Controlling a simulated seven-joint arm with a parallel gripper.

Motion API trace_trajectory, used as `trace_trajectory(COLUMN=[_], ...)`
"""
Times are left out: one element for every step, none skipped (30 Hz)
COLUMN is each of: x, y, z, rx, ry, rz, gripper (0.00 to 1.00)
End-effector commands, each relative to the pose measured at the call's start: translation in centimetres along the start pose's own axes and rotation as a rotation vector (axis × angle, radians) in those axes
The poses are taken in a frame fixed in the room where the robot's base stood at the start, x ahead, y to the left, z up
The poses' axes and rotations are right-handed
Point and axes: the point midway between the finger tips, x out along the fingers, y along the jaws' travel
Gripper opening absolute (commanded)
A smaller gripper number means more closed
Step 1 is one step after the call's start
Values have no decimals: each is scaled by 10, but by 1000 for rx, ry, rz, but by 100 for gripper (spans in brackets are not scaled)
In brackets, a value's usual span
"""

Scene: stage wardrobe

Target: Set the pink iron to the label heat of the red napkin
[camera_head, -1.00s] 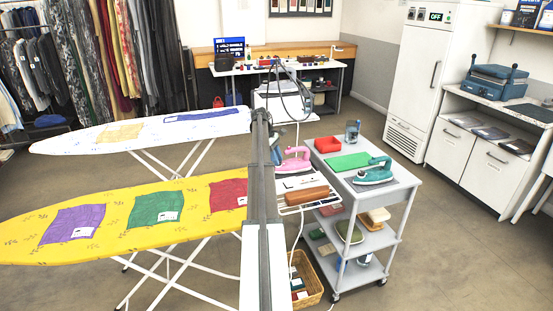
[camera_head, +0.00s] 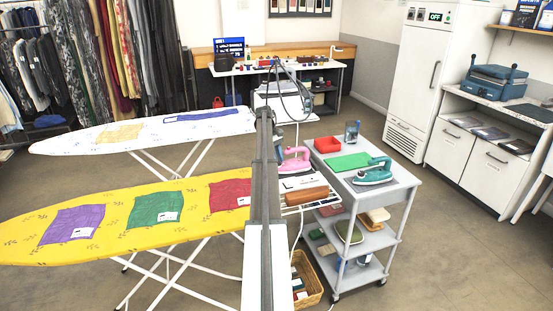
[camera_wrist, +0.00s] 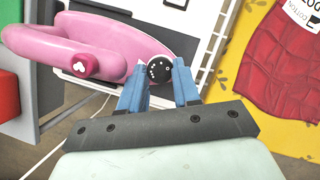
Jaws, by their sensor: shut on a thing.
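The pink iron (camera_head: 295,160) sits at the end of the ironing board, partly behind my arm. In the wrist view it is seen close from above, with its pink handle and body (camera_wrist: 115,37) at the upper left. My gripper (camera_wrist: 159,76) has its blue fingers shut on the iron's round black dial (camera_wrist: 158,69). White dots show on the dial, but its setting cannot be read. The red napkin (camera_head: 228,193) lies on the yellow board, also in the wrist view (camera_wrist: 285,75).
The yellow ironing board (camera_head: 25,245) also holds a purple napkin (camera_head: 75,224) and a green napkin (camera_head: 155,208). A brown block (camera_head: 306,195) lies by the pink iron.

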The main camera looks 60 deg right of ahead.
Motion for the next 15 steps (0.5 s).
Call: trace_trajectory(x=[0, 0, 0, 0, 0, 0, 0, 0, 0, 0, 0, 0, 0, 0, 0], y=[0, 0, 0, 0, 0, 0, 0, 0, 0, 0, 0, 0, 0, 0, 0], z=[0, 0, 0, 0, 0, 0, 0, 0, 0, 0, 0, 0, 0, 0, 0], rx=[0, 0, 0, -1, -1, -1, -1, -1, -1, -1, -1, -1, -2, -2, -2], ry=[0, 0, 0, 0, 0, 0, 0, 0, 0, 0, 0, 0, 0, 0, 0], rz=[0, 0, 0, 0, 1, 1, 1, 1, 1, 1, 1, 1, 1, 1, 1], gripper=[1, 1, 1, 1, 1, 33, 36, 38, 42, 45, 48, 52, 55, 58, 58])
